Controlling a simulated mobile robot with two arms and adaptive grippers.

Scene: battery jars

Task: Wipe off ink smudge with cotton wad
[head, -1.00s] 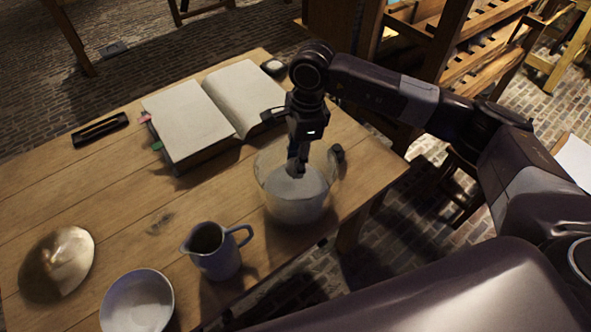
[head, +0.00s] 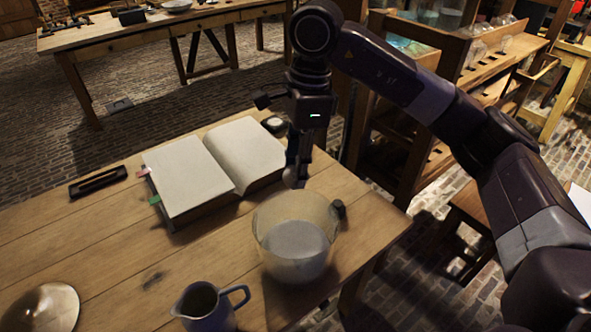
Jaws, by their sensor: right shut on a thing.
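My right gripper (head: 296,172) is shut on a small pale wad (head: 290,178), likely cotton; its fingers hide part of it. It hangs above the back rim of a wide glass jar (head: 295,268), clear of the whitish contents (head: 296,240) inside. A small dark smudge (head: 153,280) marks the wooden table (head: 110,255) left of the jar; I cannot tell for sure whether it is ink or a wood knot. My left gripper is out of view.
An open book (head: 190,180) lies behind the jar, with a dark pen tray (head: 98,182) to its left. A blue-grey jug (head: 205,308) stands in front, and a shiny domed dish (head: 48,308) sits at the lower left. The tabletop between them is clear.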

